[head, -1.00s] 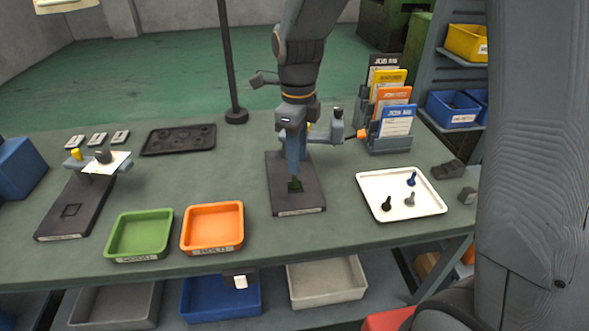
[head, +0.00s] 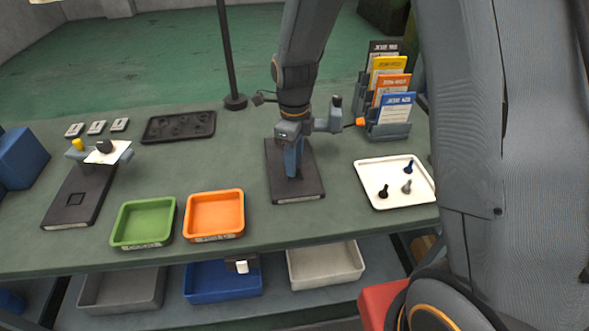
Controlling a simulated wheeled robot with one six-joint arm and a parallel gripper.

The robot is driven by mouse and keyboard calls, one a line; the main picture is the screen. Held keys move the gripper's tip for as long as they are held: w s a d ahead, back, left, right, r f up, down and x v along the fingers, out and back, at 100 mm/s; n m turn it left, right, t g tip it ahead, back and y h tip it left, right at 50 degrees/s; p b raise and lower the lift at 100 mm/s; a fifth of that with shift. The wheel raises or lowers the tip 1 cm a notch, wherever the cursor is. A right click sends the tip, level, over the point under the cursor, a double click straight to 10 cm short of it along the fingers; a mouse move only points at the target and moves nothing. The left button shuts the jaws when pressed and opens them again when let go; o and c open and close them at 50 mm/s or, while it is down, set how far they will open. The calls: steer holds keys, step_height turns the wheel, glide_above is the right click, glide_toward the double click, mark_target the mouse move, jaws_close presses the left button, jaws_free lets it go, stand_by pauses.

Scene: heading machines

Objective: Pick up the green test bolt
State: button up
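My gripper (head: 293,165) points down over the dark base plate (head: 308,187) of the centre test stand. Its blue-grey fingers are seen nearly edge-on, so I cannot tell whether they are apart or closed. I cannot make out the green test bolt in this view. The fingers and the gripper body cover part of the stand, and a bolt there could be hidden. The white tray (head: 376,202) at the right holds a black bolt (head: 384,191), a grey bolt (head: 406,187) and a dark blue bolt (head: 408,167).
A green bin (head: 117,233) and an orange bin (head: 187,225) stand at the bench front. A card rack (head: 388,132) stands behind the white tray. A black tray (head: 152,131) and another stand (head: 62,208) are at the left. A thin pole (head: 227,60) rises behind.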

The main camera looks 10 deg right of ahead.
steer(key=shift+f, duration=0.1)
jaws_close()
stand_by(0.3)
